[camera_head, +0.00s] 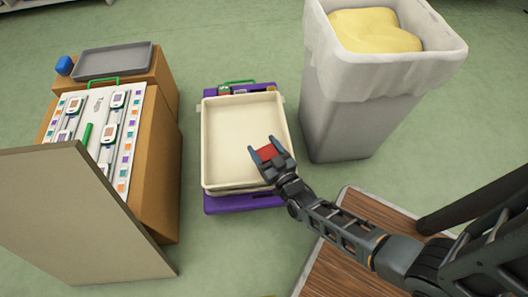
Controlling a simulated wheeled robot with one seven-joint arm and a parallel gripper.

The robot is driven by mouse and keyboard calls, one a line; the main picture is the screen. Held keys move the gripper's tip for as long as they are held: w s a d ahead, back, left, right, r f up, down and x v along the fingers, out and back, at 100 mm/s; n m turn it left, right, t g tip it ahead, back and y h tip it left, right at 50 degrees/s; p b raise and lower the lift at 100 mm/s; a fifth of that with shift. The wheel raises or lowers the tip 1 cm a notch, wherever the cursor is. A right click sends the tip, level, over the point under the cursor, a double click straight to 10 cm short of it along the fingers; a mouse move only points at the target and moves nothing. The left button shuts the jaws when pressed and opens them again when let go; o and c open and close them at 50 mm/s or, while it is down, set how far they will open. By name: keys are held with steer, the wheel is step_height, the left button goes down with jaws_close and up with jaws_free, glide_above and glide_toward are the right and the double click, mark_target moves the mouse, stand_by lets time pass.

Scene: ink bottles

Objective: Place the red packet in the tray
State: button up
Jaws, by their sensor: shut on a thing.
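The red packet (267,152) is between the two fingers of my gripper (265,151). My gripper is shut on it, and its fingers cover the packet's sides. Gripper and packet appear over the right part of the cream tray (227,140); I cannot tell how high above its floor they are. The tray is a wide, shallow box that sits on a purple base (238,204). The visible inside of the tray is otherwise empty.
A tall grey bin (340,120) with a liner and yellow contents stands right of the tray. A wooden cabinet (160,165) stands left, with a grey tray (113,60), a blue object (64,65) and a panel of ink items. A brown wooden surface (335,270) lies at lower right.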

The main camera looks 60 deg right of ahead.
steer(key=shift+f, duration=0.7)
steer(key=shift+f, duration=0.15)
steer(key=o, duration=1.1)
steer(key=shift+c, duration=0.2)
